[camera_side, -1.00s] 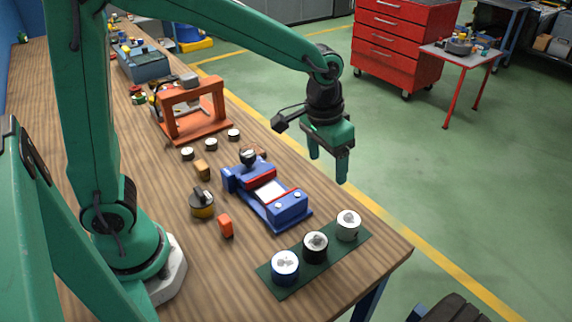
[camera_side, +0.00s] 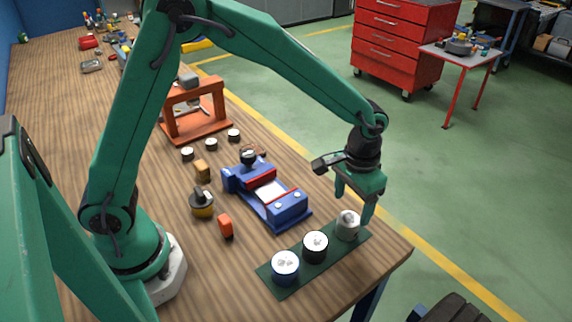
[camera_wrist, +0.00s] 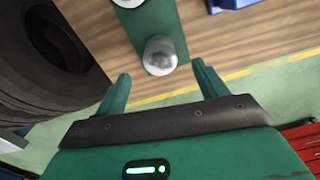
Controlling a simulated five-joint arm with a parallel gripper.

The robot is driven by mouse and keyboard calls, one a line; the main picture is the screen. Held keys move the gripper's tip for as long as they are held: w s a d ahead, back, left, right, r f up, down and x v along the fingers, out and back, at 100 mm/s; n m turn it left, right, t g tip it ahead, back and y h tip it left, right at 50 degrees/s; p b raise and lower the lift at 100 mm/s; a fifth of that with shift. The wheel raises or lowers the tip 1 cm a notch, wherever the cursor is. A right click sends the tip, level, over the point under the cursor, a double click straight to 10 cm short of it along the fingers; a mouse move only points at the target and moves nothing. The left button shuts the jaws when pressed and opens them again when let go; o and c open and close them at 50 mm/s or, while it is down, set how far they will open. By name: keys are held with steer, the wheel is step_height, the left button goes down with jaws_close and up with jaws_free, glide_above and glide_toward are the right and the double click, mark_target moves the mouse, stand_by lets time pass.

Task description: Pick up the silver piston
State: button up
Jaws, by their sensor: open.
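The silver piston (camera_side: 347,227) stands upright at the right end of a dark green mat (camera_side: 268,272), in the row of three pistons. It also shows in the wrist view (camera_wrist: 160,55), roughly centred ahead of my fingertips. My gripper (camera_side: 353,208) is open and empty, just above and around the top of the silver piston in the side view, with one finger passing in front of or beside it. In the wrist view my gripper (camera_wrist: 161,80) has its two fingers wide apart. I cannot tell whether a finger touches the piston.
A black piston (camera_side: 315,247) and a blue piston (camera_side: 285,268) stand on the same mat, to the left. A blue vise (camera_side: 285,207) lies behind them. An orange press frame (camera_side: 195,130) stands farther back. The table's right edge is close to the silver piston.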

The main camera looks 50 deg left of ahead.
mark_target(349, 219)
steer(key=shift+f, duration=0.5)
steer(key=shift+s+f, duration=0.1)
steer(key=shift+f, duration=2.5)
steer(key=c, duration=1.1)
steer(key=shift+r, duration=0.1)
